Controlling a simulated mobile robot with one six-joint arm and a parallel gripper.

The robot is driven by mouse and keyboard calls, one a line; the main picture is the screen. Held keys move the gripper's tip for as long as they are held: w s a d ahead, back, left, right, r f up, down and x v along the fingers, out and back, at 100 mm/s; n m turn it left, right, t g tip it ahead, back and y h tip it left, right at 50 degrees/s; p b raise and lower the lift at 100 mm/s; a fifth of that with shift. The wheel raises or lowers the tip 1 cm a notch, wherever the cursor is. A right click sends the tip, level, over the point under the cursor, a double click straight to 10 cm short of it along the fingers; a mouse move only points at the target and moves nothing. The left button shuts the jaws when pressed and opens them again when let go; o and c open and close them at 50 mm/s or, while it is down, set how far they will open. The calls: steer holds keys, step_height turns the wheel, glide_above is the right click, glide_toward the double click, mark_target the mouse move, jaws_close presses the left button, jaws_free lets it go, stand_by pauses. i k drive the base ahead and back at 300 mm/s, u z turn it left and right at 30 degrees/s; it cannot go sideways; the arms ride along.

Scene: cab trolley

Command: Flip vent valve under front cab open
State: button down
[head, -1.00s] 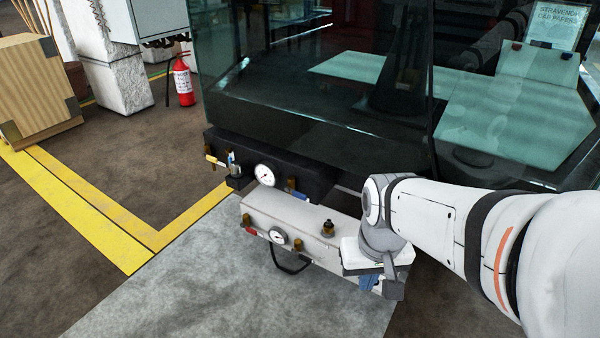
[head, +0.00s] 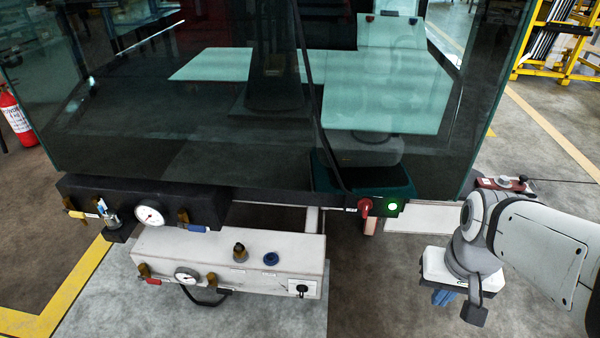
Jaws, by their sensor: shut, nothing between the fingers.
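Under the front cab (head: 260,120) hangs a black block (head: 150,190) with a dial gauge. It carries a brass valve with a pale handle (head: 82,213) at its left end and a brass valve with a blue lever (head: 192,226) at its right. Below, a white box carries a red-handled brass valve (head: 147,273) and another brass valve with a dark red handle (head: 214,284). The labels are too small to read, so I cannot tell which is the vent valve.
The white box (head: 290,250) has knobs on top and a black hose loop (head: 203,298) in front. A red knob (head: 365,206) and a lit green button (head: 393,207) sit under the cab's right side. The floor between box and gripper is clear.

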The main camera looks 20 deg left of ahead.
mark_target(209, 288)
steer(key=z, duration=0.55)
steer(key=k, duration=1.65)
steer(key=u, duration=1.35)
steer(key=i, duration=0.95)
steer(key=z, duration=0.45)
